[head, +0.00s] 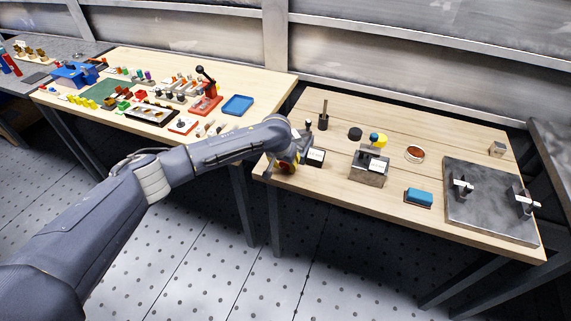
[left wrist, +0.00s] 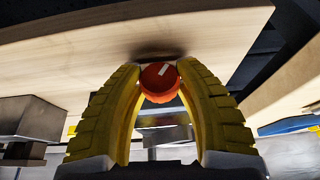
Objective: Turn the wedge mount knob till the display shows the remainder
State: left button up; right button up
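A red knob (left wrist: 160,82) with a white mark on it sits between the yellow fingers of my left gripper (left wrist: 160,80) in the left wrist view. Both fingertips appear to bear on its sides. In the head view my left gripper (head: 288,166) is at the front left of the right-hand table, and it hides the knob there. A small dark unit with a white display (head: 316,156) stands just right of the gripper; its reading is too small to make out. I cannot make out the wedge mount itself. My right gripper is not in view.
The left-hand table holds a blue tray (head: 238,105) and many small parts.

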pick_arm(q)
jog(key=c, duration=0.5)
jog(key=shift+y, duration=0.6)
jog(key=o, duration=1.2)
jog(key=shift+o, duration=0.2)
jog(key=v, duration=1.2)
jog(key=shift+s, duration=0.2)
